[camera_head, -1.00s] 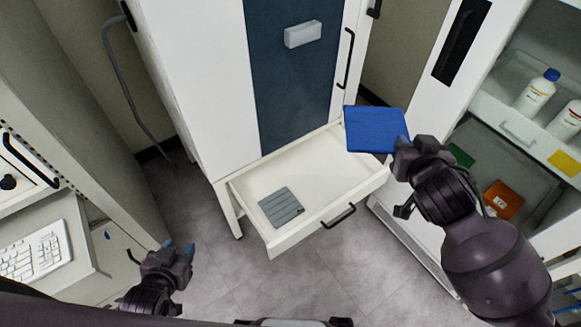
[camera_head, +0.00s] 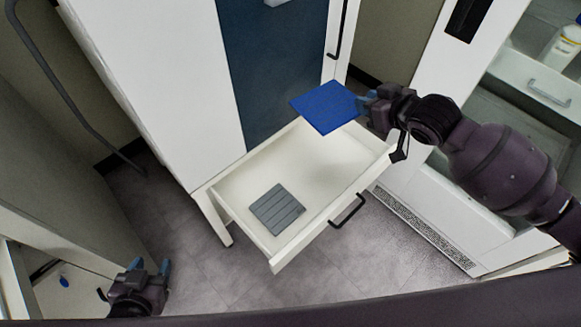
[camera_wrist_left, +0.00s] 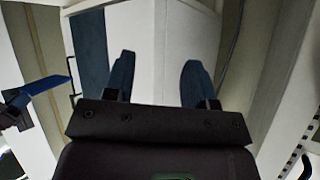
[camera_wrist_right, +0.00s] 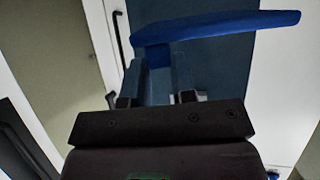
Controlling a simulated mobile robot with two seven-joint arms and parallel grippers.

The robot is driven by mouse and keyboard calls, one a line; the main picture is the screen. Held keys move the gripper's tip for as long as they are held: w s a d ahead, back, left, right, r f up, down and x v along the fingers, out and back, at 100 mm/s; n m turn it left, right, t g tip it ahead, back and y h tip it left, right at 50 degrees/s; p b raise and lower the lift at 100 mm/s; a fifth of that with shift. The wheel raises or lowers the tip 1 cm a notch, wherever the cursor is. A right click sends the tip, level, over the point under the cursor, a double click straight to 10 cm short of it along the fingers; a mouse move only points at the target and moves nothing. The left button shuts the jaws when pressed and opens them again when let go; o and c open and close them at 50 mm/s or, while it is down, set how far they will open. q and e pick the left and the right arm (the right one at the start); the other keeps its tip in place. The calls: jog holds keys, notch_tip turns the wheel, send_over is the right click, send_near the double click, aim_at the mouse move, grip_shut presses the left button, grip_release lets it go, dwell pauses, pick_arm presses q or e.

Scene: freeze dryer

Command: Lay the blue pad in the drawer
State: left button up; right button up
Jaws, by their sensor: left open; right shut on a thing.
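The blue pad (camera_head: 325,106) is a flat square held by its right edge in my right gripper (camera_head: 366,103), which is shut on it. The pad is above the back right part of the open drawer (camera_head: 322,226). In the right wrist view the pad (camera_wrist_right: 218,26) crosses beyond the fingertips, seen nearly edge-on. The white drawer holds a grey ridged pad (camera_head: 277,209) lying on its floor at the front left. My left gripper (camera_head: 150,267) is open and empty at the lower left, away from the drawer. The left wrist view shows its blue fingers (camera_wrist_left: 157,78) apart.
A white cabinet (camera_head: 150,80) with a dark blue door panel (camera_head: 275,65) stands behind the drawer. The drawer's black handle (camera_head: 347,211) is at its front. At right stands a white unit with a bottle (camera_head: 562,47). The drawer floor right of the grey pad is bare.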

jog(key=w+d+f+n+g+b, duration=0.1)
jog(key=w+d+f+b, duration=0.1)
jog(key=w+f+b, duration=0.45)
jog(key=w+d+f+n+g+b, duration=0.1)
jog(key=w+d+f+b, duration=0.2)
jog(key=f, duration=0.6)
jog(key=shift+n+y, duration=0.3)
jog(key=shift+y, duration=0.1)
jog(key=f+b, duration=0.2)
jog(key=f, duration=0.4)
jog(key=f+b, duration=0.2)
jog(key=f, duration=0.5)
jog(key=f+b, duration=0.2)
jog(key=f, duration=0.5)
jog(key=shift+w+d+b, duration=0.15)
jog(key=shift+w+b, duration=0.25)
jog(key=shift+f, duration=0.2)
jog(key=shift+w+r, duration=0.1)
jog(key=shift+r, duration=0.1)
jog(key=shift+f, duration=0.1)
pick_arm(q)
notch_tip(320, 180, down, 11)
jog(key=m, duration=0.1)
jog(key=shift+s+d+h, duration=0.25)
jog(key=shift+d+h, duration=0.15)
jog(key=shift+d, duration=0.05)
pick_arm(e)
jog(key=o, duration=0.9)
